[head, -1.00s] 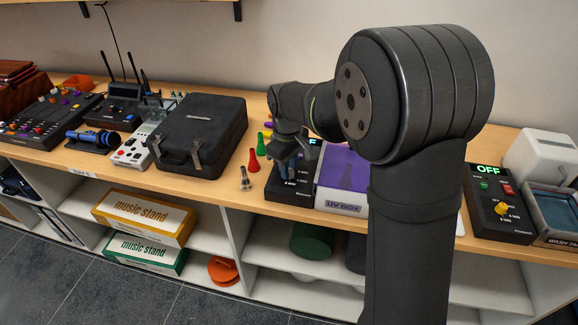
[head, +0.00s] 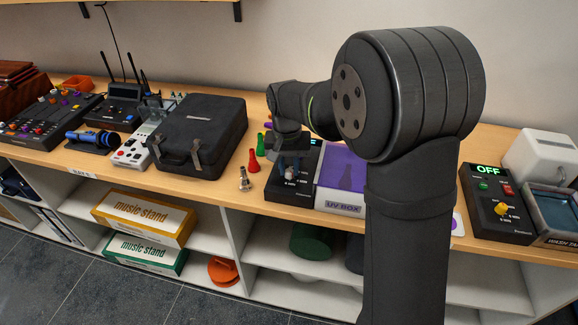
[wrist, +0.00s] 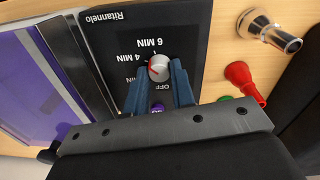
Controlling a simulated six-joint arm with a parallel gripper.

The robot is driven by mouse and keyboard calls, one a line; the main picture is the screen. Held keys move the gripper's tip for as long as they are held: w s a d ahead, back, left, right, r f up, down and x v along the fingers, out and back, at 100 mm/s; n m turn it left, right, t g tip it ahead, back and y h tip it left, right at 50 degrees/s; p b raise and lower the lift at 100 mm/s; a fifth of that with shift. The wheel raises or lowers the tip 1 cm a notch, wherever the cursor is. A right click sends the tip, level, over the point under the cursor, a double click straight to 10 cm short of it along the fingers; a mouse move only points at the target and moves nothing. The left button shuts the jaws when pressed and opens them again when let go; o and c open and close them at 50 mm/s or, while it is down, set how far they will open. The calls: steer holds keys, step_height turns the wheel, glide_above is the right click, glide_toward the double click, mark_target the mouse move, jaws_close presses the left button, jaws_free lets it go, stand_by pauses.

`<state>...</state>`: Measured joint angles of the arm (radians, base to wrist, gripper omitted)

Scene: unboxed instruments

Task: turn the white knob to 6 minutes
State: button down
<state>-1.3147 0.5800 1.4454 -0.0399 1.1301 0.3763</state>
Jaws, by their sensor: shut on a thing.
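The white knob (wrist: 159,68) sits on the face of a black control box (wrist: 110,30), marked OFF, 4 MIN and 6 MIN, upside down in the wrist view; another MIN label is partly covered. My gripper (wrist: 158,76) is shut on the knob, one blue finger on each side. A small red mark shows on the knob's left part, roughly towards the MIN labels; its exact setting is hard to read. In the head view the black box (head: 286,197) stands near the table's front edge, with my gripper (head: 291,172) over it and the knob mostly hidden.
A purple-topped UV box (head: 343,207) stands close on the right. A red cone (head: 253,163), a green one (head: 261,145) and a metal piece (head: 244,180) stand left. A black case (head: 205,130) lies farther left. Another control box (head: 495,225) reads OFF at far right.

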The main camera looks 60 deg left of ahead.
mark_target(288, 169)
steer(key=m, duration=0.6)
steer(key=shift+m, duration=0.3)
stand_by(0.4)
steer(key=c, duration=1.2)
jaws_free()
steer(key=shift+c, duration=0.2)
steer(key=shift+r, duration=0.1)
step_height(288, 169, up, 17)
steer(key=shift+a, duration=0.3)
